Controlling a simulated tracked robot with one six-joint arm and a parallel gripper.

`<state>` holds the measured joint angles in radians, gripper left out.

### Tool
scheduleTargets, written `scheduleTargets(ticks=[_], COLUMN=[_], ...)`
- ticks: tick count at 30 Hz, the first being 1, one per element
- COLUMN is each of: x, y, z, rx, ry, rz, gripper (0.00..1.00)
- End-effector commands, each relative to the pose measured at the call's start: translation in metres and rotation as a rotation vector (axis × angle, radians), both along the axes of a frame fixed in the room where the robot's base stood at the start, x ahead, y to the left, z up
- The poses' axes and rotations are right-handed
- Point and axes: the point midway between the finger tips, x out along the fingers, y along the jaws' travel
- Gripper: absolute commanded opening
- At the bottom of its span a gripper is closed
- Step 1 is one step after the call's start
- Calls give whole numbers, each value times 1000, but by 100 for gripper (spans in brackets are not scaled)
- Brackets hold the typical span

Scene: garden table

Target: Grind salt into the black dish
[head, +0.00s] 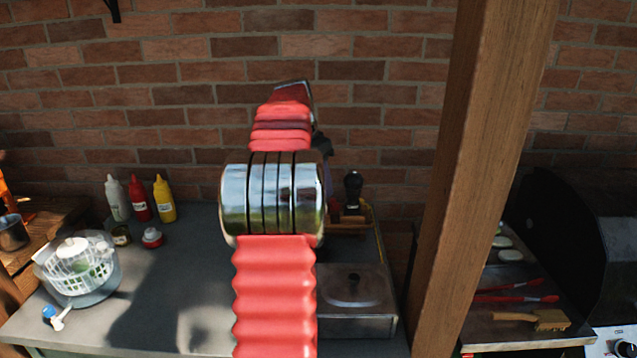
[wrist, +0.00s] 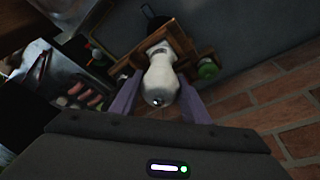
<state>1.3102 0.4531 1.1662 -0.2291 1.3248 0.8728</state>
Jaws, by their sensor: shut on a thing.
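In the wrist view my gripper (wrist: 160,80) has its two purple fingers closed on a cream-white mill (wrist: 160,72), which I take for the salt grinder. Its rounded end with a small metal knob points toward the wrist camera. The mill overlaps a wooden caddy (wrist: 125,66) behind it; I cannot tell whether it is clear of it. In the head view my red arm hides the mill and most of the gripper. The caddy (head: 362,221) shows right of the arm with a dark mill (head: 352,188) in it. I cannot make out the black dish.
Squeeze bottles (head: 140,199), a small red jar (head: 152,237) and a salad spinner (head: 80,265) stand left. A wooden post (head: 475,170) rises right, before the grill (head: 575,235). The brick wall is close behind.

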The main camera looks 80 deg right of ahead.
Motion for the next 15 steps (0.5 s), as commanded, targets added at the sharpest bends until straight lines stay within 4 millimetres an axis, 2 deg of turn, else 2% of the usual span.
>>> scheduleTargets(ticks=[8,15], x=[0,-1], y=[0,0], z=[1,1], rx=[-1,-1], ry=[-1,-1], rz=[16,165], gripper=[15,15])
